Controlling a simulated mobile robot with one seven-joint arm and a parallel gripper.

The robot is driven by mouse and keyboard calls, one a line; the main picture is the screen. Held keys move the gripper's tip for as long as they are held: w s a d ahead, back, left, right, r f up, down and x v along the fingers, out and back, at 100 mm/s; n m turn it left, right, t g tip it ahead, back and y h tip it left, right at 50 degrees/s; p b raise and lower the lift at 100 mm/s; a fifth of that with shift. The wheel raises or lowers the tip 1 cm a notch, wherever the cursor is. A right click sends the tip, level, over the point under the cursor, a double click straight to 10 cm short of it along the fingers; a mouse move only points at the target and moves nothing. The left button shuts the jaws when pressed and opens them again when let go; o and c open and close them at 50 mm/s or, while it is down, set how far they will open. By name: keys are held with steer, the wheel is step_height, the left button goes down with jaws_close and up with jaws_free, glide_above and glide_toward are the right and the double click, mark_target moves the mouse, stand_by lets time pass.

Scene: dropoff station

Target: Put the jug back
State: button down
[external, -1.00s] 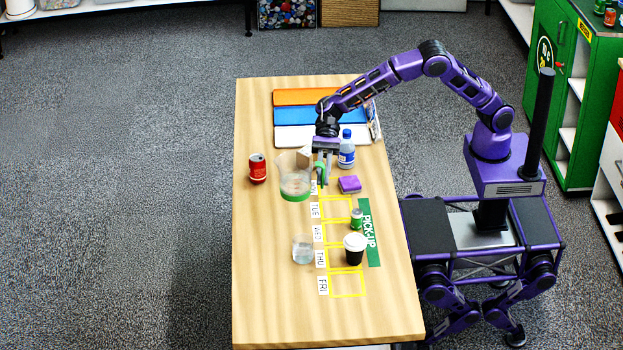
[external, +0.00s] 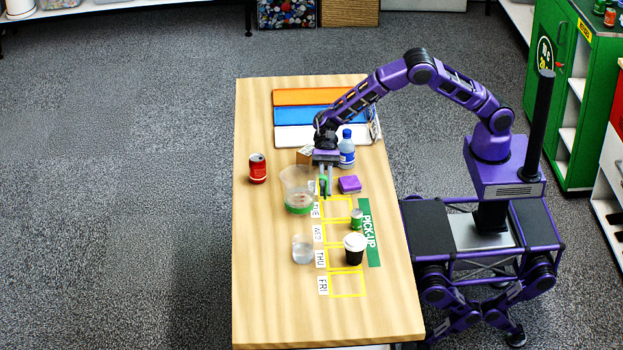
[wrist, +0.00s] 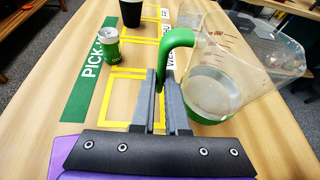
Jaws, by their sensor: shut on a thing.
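The jug (external: 298,192) is clear with a green base and a green handle, and some liquid shows inside it. My gripper (external: 325,190) is shut on the green handle, on the jug's right side in the external view. In the wrist view the fingers of my gripper (wrist: 170,105) pinch the handle, and the jug (wrist: 215,90) is to their right, a little tilted. I cannot tell whether its base touches the table (external: 265,300). Yellow-outlined squares (external: 347,284) with day labels run along the table beside a green PICK-UP strip (external: 374,250).
A purple block (external: 349,184), blue bottle (external: 347,150) and brown box (external: 304,155) stand near my gripper. A red can (external: 257,169) is to the left. A green can (external: 357,219), dark cup (external: 354,249) and clear beaker (external: 303,250) stand nearer the front. The table's left front is clear.

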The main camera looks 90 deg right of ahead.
steer(key=shift+f, duration=0.35)
steer(key=shift+f, duration=0.2)
steer(key=c, duration=0.9)
jaws_free()
steer(key=shift+r, duration=0.25)
steer(key=v, duration=1.2)
